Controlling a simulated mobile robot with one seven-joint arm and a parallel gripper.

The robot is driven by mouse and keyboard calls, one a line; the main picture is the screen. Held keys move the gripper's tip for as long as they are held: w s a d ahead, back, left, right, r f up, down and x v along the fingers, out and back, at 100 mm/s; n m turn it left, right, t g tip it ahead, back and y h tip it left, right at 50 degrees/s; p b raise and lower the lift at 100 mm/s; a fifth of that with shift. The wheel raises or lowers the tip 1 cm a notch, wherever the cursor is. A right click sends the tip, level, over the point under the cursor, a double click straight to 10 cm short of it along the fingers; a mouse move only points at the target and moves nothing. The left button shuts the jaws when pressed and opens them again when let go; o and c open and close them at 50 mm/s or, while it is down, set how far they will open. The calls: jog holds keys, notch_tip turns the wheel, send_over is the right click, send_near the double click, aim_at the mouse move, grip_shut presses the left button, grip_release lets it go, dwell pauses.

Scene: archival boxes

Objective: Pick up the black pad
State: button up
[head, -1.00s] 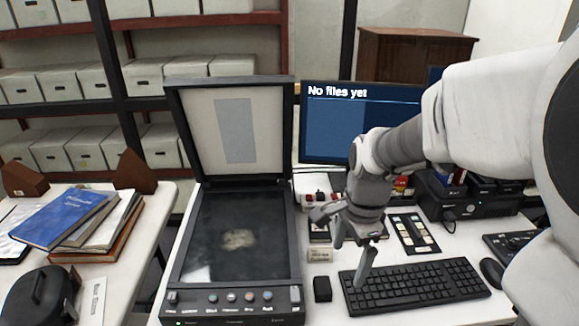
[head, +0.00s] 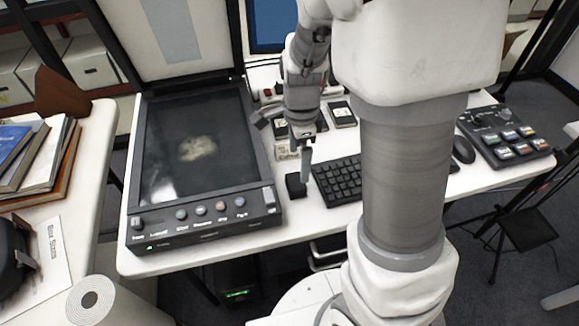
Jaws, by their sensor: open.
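A small black block, which I take to be the black pad (head: 295,185), stands on the white desk between the scanner and the keyboard. My gripper (head: 291,150) points down just behind and above it in the head view. One grey finger hangs close to the pad's upper right side. The other finger is harder to make out, to the left. The jaws are open with nothing seen between them. Whether the near finger touches the pad cannot be told.
The open scanner (head: 195,150) is left of the pad. The keyboard (head: 340,182) is close on the right, partly behind my arm. A small pale box (head: 285,151) is behind the pad. A mouse (head: 463,150) and a button console (head: 505,135) are farther right.

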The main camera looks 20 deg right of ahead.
aim_at(296, 181)
jog(key=f+b, duration=0.1)
jog(key=f, duration=0.2)
jog(key=f+b, duration=0.1)
jog(key=f, duration=0.2)
jog(key=f+b, duration=0.1)
jog(key=f, duration=0.2)
jog(key=shift+w+a+f+b, duration=0.2)
jog(key=shift+w+f+b, duration=0.05)
jog(key=shift+f+b, duration=0.1)
jog(key=c, duration=1.2)
jog(key=shift+r+p, duration=0.4)
jog(key=shift+r, duration=0.15)
notch_tip(296, 181, up, 4)
jog(key=shift+f+p, duration=0.1)
jog(key=shift+p, duration=0.8)
jog(key=s+d+r, duration=0.1)
jog(key=d+r, duration=0.1)
jog(key=d, duration=0.1)
jog(key=s+d+r+p, duration=0.1)
jog(key=s+d+r, duration=0.1)
jog(key=d, duration=0.2)
jog(key=s+d+r+p, duration=0.1)
jog(key=d+r, duration=0.1)
jog(key=d, duration=0.1)
jog(key=shift+s+d+r, duration=0.1)
jog(key=shift+s+d, duration=0.15)
jog(key=shift+d, duration=0.15)
